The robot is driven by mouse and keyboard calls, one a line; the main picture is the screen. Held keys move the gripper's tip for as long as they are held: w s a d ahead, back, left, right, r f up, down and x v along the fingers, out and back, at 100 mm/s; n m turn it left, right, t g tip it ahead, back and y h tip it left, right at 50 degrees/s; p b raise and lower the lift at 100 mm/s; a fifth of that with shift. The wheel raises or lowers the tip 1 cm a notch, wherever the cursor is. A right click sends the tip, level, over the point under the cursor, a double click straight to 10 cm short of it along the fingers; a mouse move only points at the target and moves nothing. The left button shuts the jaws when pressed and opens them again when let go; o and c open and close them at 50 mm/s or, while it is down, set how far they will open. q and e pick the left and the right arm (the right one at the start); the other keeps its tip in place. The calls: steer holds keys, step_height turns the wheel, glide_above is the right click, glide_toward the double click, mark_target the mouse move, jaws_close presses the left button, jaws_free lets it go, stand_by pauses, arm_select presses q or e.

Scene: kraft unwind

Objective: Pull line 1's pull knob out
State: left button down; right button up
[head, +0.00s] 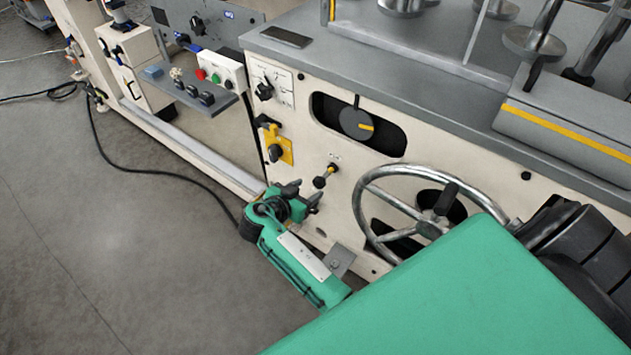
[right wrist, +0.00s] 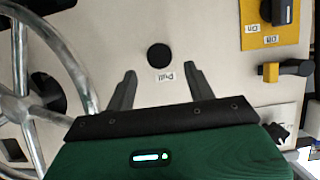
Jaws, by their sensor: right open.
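The pull knob (head: 320,182) is a small black round knob on a short stem on the cream machine front. My right gripper (head: 302,194) is open in front of the panel, a little below and left of the knob in the head view. In the right wrist view its two fingers (right wrist: 158,80) are apart, and the knob appears between and beyond their tips. Contact with the knob does not show. My left gripper is not in view.
A spoked handwheel (head: 362,217) stands out right of the knob. A yellow plate with a black switch (head: 277,153) is to its left. A round black dial (head: 356,124) sits above in a slot. A black cable (head: 150,171) lies on open floor at left.

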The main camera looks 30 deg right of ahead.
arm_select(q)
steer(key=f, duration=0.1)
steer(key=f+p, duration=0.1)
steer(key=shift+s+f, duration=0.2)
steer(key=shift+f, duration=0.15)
arm_select(e)
steer(key=v, duration=0.7)
steer(key=shift+a, duration=0.1)
